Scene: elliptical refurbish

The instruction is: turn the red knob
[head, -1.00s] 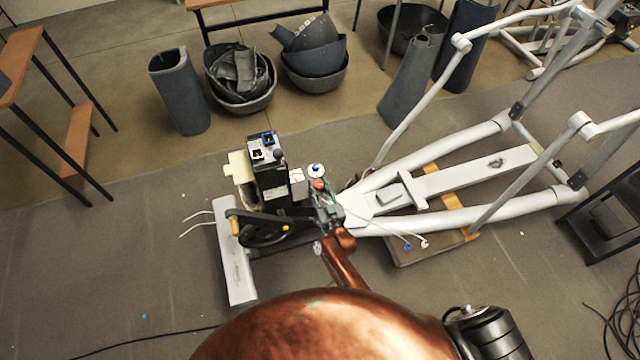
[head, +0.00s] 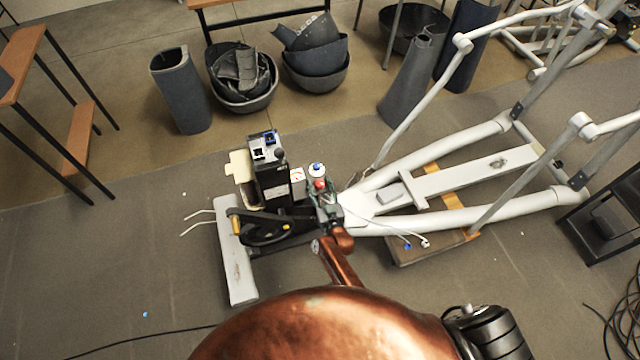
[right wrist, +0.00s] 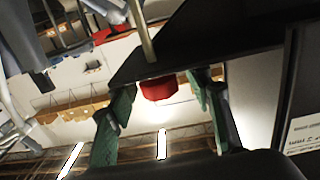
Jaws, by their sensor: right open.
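The red knob (head: 320,184) sits on the elliptical's mechanism, near the middle of the head view. In the right wrist view the red knob (right wrist: 158,89) shows under a dark plate, between the green-padded fingers of my right gripper (right wrist: 160,95). Those fingers are apart, one on each side of the knob, with gaps visible beside it. In the head view my right gripper (head: 323,199) is at the knob, partly hidden by its own wrist. My left gripper is not in view.
A black control box (head: 269,180) stands left of the knob, by a black crank wheel (head: 265,228). A white-and-blue round part (head: 316,170) is just behind the knob. Grey frame tubes (head: 440,157) extend right. Dark bins (head: 315,60) stand behind.

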